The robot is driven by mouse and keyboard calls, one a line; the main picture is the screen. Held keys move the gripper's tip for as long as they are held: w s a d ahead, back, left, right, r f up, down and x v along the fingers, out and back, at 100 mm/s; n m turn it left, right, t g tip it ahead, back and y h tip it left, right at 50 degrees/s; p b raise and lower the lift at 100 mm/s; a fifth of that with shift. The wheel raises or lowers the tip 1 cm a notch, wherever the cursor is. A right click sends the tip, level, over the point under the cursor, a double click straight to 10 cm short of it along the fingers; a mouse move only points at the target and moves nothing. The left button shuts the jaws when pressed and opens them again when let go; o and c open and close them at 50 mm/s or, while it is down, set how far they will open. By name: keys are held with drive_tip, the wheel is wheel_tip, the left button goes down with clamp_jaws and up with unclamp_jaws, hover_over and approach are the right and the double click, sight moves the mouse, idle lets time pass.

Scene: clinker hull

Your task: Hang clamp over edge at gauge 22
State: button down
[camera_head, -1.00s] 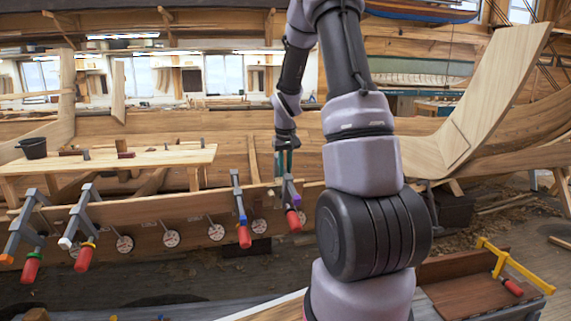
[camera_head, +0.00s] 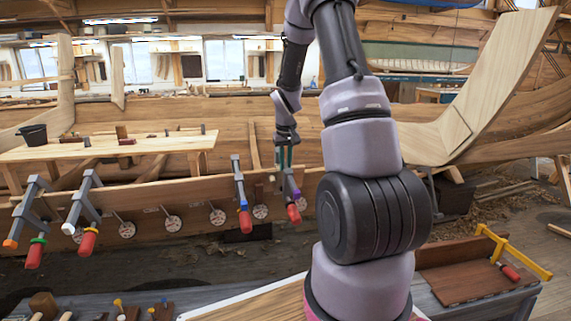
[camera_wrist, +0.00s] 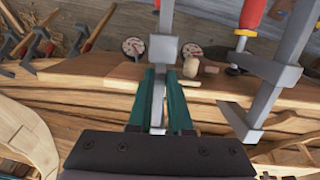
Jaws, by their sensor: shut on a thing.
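My gripper (camera_head: 285,162) is over the upper edge of the long plank (camera_head: 150,195), closed on a grey bar clamp. The clamp has a purple collar and red handle (camera_head: 294,214), hanging on the near side of the plank. In the wrist view the teal fingers (camera_wrist: 160,100) hold the clamp's grey bar (camera_wrist: 163,50) near the plank edge (camera_wrist: 100,72). Whether the clamp rests on the edge cannot be told. Round white gauges (camera_head: 217,217) line the plank's face; two show in the wrist view (camera_wrist: 133,47). Their numbers are not readable.
A blue-collared clamp (camera_head: 241,190) hangs just left of mine. Two more clamps (camera_head: 78,210) hang at the far left. A bench (camera_head: 110,150) stands behind.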

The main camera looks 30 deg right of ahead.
drive_tip(key=shift+f, duration=0.35)
idle(0.6)
drive_tip(key=c, duration=0.8)
unclamp_jaws()
drive_tip(key=shift+o, duration=0.2)
drive_tip(key=v, duration=0.9)
drive_tip(key=shift+r, duration=0.25)
drive_tip(key=shift+s+r, duration=0.2)
drive_tip(key=shift+r, duration=0.45)
